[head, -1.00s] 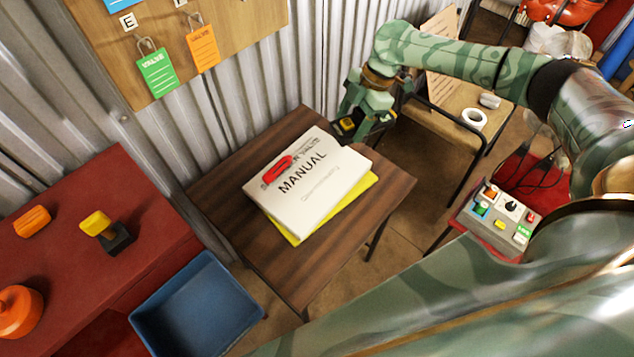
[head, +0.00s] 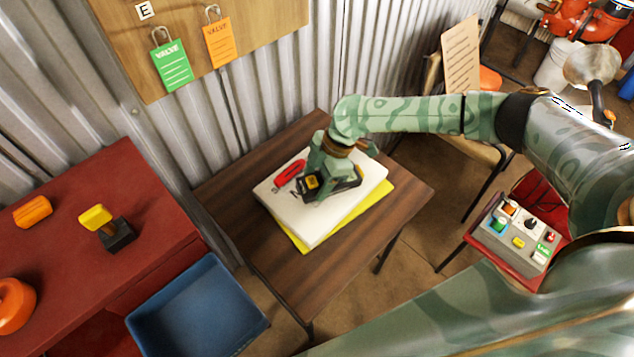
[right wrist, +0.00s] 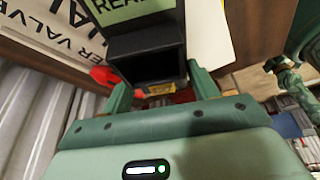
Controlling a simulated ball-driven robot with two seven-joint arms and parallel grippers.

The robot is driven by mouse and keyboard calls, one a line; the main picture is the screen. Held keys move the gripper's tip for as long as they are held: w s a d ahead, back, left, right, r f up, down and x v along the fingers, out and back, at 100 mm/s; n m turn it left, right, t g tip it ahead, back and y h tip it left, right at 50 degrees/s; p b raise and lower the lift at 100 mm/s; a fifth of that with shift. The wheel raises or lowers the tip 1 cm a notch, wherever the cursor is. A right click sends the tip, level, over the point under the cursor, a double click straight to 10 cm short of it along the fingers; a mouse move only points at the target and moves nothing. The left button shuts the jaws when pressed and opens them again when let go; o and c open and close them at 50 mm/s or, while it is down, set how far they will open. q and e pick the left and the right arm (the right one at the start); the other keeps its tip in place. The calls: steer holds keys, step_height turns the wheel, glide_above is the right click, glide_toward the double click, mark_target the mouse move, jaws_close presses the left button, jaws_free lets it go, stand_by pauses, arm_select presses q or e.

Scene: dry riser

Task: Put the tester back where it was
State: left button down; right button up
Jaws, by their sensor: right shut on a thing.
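The tester (head: 346,186) is a dark box with a yellow part, held over the white manual (head: 318,228) in the head view. My right gripper (head: 322,180) is shut on it. In the right wrist view the tester (right wrist: 147,60) sits between both fingers, with a pale green label that reads "READ" in part. I cannot tell whether the tester touches the manual. The manual lies on a yellow book (head: 358,212) on the dark wooden table (head: 290,275). My left gripper is not in view.
A blue bin (head: 200,310) stands in front of the red bench (head: 70,235). A control box (head: 515,232) sits on a red seat at right. The table's right side is bare.

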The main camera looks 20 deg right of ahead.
steer(key=shift+f, duration=0.9)
steer(key=o, duration=1.1)
steer(key=shift+d, duration=0.1)
steer(key=shift+o, duration=0.2)
steer(key=p+v, duration=0.3)
steer(key=v, duration=0.9)
